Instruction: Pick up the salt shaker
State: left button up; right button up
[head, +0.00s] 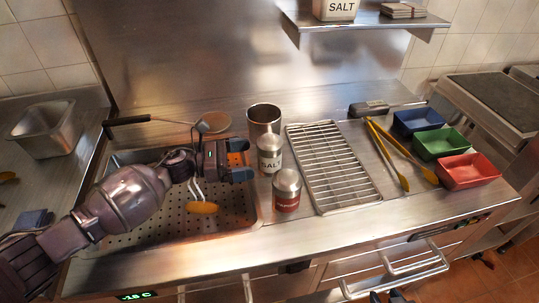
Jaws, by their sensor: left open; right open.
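The salt shaker (270,154) is a silver-topped cylinder with a pale SALT label. It stands upright on the steel counter, right of the perforated tray. My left gripper (241,160) is open, its two blue fingertips just left of the shaker and pointing towards it. The shaker does not appear to be between the fingers. A similar shaker with a red label (286,191) stands in front of it, and a steel cup (264,117) stands behind. My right gripper (387,297) is open and empty at the bottom edge, mostly cut off.
The perforated tray (160,224) holds a yellow-ended utensil (202,207). A wire rack (330,167) lies right of the shakers. Yellow tongs (388,155) and blue (418,121), green (442,142) and red (469,170) trays are further right. A shelf (365,24) holds a SALT box (338,9).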

aim_at(270, 153)
pick_arm(q)
jog(key=shift+w+d+r, duration=0.1)
jog(key=shift+d+r, duration=0.05)
jog(key=shift+d, duration=0.4)
jog(key=shift+w+d+r, duration=0.1)
jog(key=shift+d+r, duration=0.05)
jog(key=shift+d, duration=0.35)
jog(key=d, duration=0.4)
jog(key=shift+w+d+p, duration=0.35)
jog(key=shift+d, duration=0.05)
jog(key=c, duration=1.2)
pick_arm(e)
jog(key=shift+r, duration=0.55)
